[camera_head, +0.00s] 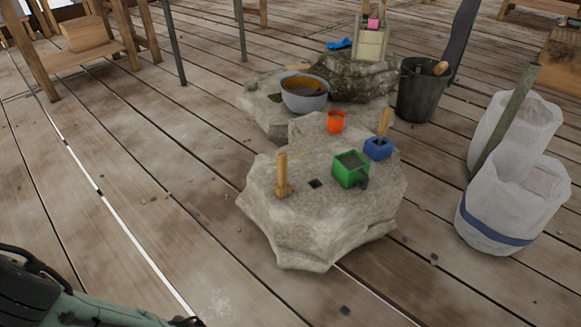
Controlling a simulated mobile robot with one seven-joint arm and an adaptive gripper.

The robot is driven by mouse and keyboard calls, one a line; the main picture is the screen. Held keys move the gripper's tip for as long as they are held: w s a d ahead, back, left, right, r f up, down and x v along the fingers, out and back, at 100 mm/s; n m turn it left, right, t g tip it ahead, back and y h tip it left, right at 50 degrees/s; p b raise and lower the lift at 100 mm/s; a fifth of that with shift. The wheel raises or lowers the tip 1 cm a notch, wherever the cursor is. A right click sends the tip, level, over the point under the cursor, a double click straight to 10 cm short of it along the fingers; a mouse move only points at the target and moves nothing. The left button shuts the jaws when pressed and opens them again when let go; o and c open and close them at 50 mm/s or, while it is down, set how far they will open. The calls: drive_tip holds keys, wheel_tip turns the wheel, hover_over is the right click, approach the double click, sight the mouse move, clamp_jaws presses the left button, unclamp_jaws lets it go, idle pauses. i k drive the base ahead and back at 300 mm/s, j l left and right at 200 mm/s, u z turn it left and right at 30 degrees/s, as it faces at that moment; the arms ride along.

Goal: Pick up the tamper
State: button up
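The tamper appears to be the wooden tool (283,177) with an upright handle and a wider foot. It stands upright on the left part of the front pale stone block (316,240). No gripper touches it. Part of my arm (95,311) shows at the bottom left, well apart from the stone. My gripper's fingertips are not in view.
On the same stone are a small square dark hole (315,184), a green box (350,169), a blue box (378,148) with a wooden handle and an orange cup (336,121). A basin (304,95) sits behind. White bags (509,209) and a dark bucket (420,92) stand right. The left plank floor is mostly clear.

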sight(282, 189)
drive_tip(key=z, duration=0.65)
drive_tip(key=i+j+z, duration=0.1)
drive_tip(key=j+z, duration=1.1)
drive_tip(key=j, duration=0.4)
drive_tip(key=k+j+z, duration=0.15)
drive_tip(key=j, duration=0.75)
drive_tip(key=k+j, duration=0.1)
drive_tip(key=j, duration=0.25)
